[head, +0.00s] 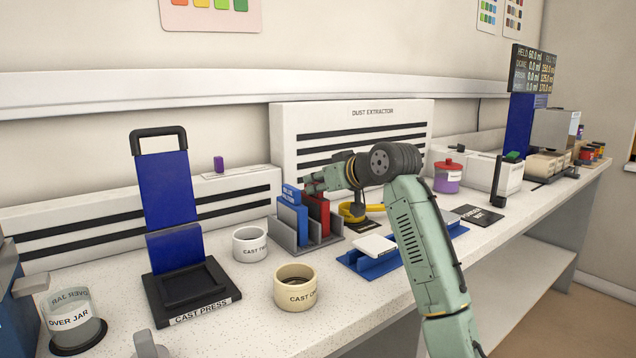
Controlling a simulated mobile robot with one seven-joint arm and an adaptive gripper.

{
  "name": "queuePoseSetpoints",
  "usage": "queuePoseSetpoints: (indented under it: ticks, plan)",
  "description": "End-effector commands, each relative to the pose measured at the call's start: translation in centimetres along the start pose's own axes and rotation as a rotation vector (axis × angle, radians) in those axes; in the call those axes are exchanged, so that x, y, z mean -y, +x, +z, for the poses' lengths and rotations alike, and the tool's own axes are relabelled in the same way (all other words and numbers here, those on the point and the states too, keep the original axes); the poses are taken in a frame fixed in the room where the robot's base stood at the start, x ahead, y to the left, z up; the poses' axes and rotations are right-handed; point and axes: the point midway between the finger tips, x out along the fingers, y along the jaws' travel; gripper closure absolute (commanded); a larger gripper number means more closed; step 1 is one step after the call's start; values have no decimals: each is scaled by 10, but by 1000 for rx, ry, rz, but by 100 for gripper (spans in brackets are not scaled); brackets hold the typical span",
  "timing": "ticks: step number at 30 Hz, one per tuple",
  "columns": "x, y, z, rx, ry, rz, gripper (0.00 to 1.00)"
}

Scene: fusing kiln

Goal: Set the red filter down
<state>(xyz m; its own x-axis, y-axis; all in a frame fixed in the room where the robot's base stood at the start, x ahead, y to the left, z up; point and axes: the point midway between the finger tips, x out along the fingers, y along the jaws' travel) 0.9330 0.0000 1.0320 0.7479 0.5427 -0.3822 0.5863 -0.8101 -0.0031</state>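A red filter (318,214) stands upright in a grey slotted rack (303,247), to the right of a blue filter (292,218). A small blue sign with white lettering (290,193) shows at the blue filter's top. My gripper (311,184) is just above the red filter's top edge in this view, with its fingers toward the left. The fingers are small and overlap, so I cannot tell whether they are open or shut, or whether they touch the red filter. The rack's far side is partly hidden.
A blue tray with a white block (374,247) lies right of the rack. A dust extractor (350,118) stands behind. Speckled bench shows between them.

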Motion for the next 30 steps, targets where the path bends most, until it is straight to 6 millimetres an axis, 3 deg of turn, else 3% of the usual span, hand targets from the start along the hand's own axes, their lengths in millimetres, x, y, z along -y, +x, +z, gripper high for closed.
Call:
queuePoseSetpoints:
  ticks: [7, 19, 23, 30]
  plan:
    - [0, 0, 0, 0, 0, 0, 67]
    - [-1, -5, -3, 0, 0, 2, 67]
    - [-1, -25, -2, -2, 0, 2, 67]
    - [0, -78, -2, -1, -2, 2, 67]
